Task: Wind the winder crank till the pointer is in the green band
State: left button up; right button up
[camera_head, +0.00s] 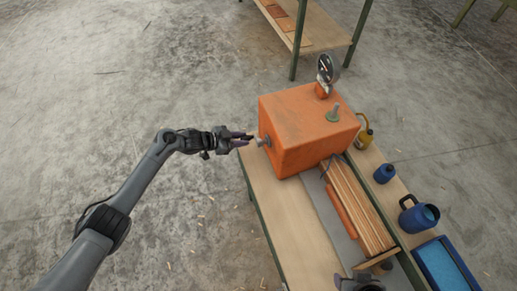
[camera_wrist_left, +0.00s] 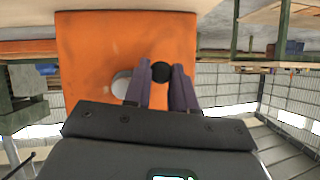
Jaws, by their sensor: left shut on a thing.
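The orange winder box (camera_head: 300,130) stands on the wooden bench. Its crank (camera_head: 265,141) sticks out of the left face. In the left wrist view the orange face (camera_wrist_left: 90,50) carries a grey round hub (camera_wrist_left: 121,84) and a black round knob (camera_wrist_left: 160,72). My left gripper (camera_head: 246,139) reaches in from the left and is shut on the knob, with a finger on each side of it. A round dial (camera_head: 326,68) stands on the box top; its pointer and green band are too small to read. A dark part at the bottom edge seems to be my right gripper (camera_head: 360,285), mostly cut off.
Wooden strips (camera_head: 358,210) lie right of the bare bench top (camera_head: 285,215). The floor at left is clear.

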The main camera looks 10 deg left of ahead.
pick_arm(q)
jog(key=o, duration=0.7)
jog(key=shift+w, duration=0.1)
jog(key=shift+c, duration=0.2)
jog(key=shift+d+f, duration=0.1)
